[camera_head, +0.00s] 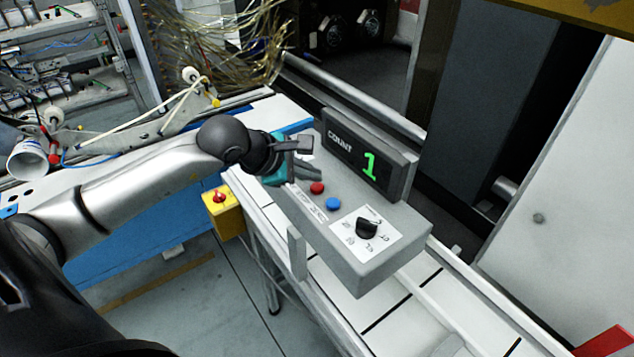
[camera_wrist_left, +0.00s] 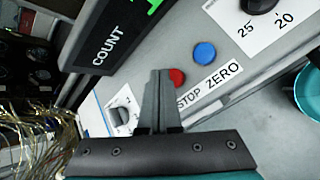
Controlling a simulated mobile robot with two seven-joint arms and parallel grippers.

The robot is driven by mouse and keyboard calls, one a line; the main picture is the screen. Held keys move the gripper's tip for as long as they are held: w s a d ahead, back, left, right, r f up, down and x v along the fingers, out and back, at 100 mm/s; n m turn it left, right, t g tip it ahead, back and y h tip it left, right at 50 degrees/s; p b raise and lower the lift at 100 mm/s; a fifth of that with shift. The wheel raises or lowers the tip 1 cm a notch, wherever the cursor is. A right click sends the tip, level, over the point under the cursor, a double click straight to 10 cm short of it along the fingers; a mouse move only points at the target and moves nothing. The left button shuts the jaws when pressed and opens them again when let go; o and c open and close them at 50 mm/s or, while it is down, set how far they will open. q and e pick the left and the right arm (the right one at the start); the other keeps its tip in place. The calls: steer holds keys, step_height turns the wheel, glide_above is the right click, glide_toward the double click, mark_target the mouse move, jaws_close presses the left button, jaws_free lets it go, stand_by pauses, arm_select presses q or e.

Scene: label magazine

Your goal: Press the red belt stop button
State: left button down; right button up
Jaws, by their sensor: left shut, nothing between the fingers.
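The red button (camera_head: 317,188) sits on the grey control box (camera_head: 390,250), beside a blue button (camera_head: 333,204). In the left wrist view the red button (camera_wrist_left: 177,77) lies by the word STOP and the blue button (camera_wrist_left: 204,53) by ZERO. My left gripper (camera_head: 313,161) is shut and empty over the left end of the box. In the left wrist view its fingertips (camera_wrist_left: 160,75) appear right beside the red button and cover a little of its edge; I cannot tell whether they touch it. My right gripper is in neither view.
A count display (camera_head: 362,158) showing 1 stands along the back of the box. A black dial (camera_head: 367,228) is on the box's near right part. A yellow box with a red button (camera_head: 219,198) hangs at the conveyor's left side. Loose wires (camera_head: 215,45) hang behind.

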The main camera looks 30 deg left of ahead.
mark_target(311, 188)
arm_select(q)
steer(key=shift+r, duration=0.1)
steer(key=shift+r+p, duration=1.35)
steer(key=shift+r, duration=1.2)
